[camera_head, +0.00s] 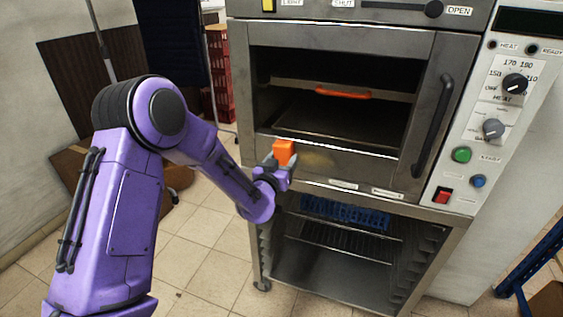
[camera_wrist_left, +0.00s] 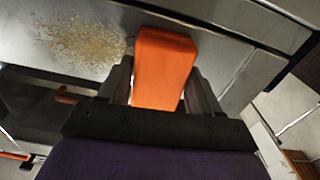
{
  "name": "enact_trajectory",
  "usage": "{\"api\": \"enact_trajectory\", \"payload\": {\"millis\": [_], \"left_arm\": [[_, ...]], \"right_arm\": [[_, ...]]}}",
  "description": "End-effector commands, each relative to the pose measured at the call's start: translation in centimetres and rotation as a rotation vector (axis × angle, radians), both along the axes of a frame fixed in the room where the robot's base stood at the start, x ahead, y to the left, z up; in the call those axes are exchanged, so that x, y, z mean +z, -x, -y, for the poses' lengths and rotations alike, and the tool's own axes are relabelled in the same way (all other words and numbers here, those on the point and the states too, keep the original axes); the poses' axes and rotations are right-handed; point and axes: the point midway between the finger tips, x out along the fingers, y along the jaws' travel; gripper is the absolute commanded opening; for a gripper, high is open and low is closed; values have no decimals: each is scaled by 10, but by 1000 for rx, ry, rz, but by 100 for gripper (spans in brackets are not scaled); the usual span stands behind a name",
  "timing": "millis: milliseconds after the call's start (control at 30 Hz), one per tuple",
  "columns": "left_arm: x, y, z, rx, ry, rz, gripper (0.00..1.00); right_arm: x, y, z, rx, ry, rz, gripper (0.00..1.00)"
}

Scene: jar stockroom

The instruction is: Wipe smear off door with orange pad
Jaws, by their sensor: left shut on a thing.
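The orange pad (camera_head: 284,152) is held in my left gripper (camera_head: 275,165), which is shut on it. In the left wrist view the pad (camera_wrist_left: 163,68) stands between the two fingers (camera_wrist_left: 160,85). The oven door (camera_head: 345,168) is shut, with a dark window and a vertical handle on its right. A tan, speckled smear (camera_head: 318,161) lies on the door's lower metal band, just right of the pad. The smear (camera_wrist_left: 85,42) shows left of the pad in the left wrist view. I cannot tell whether the pad touches the door. My right gripper is not in view.
The door handle (camera_head: 433,127) sticks out at the right. A control panel (camera_head: 493,128) with knobs and buttons stands beside the door. Below is an open rack with a blue basket (camera_head: 345,214). Cardboard boxes (camera_head: 75,168) lie at the left. Tiled floor is clear in front.

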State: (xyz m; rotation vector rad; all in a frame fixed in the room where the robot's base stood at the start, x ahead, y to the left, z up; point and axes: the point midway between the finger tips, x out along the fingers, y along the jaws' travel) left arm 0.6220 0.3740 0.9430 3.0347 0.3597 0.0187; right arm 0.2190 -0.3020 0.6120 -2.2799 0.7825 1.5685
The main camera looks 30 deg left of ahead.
Motion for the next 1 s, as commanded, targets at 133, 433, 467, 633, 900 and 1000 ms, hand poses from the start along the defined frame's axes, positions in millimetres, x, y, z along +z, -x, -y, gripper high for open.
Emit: {"api": "enact_trajectory", "payload": {"millis": [133, 433, 467, 633, 900, 1000], "left_arm": [[0, -2, 11, -1, 0, 0, 39], [0, -7, 37, -1, -1, 0, 39], [0, -7, 37, 0, -1, 0, 39], [0, -10, 47, -2, -1, 1, 39], [0, -18, 72, -1, -1, 0, 39], [0, -19, 74, -1, -1, 0, 39]], "right_arm": [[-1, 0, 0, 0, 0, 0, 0], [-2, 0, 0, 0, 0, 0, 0], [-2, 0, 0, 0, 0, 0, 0], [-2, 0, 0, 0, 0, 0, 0], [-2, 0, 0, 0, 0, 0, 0], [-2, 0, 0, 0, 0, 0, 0]]}}
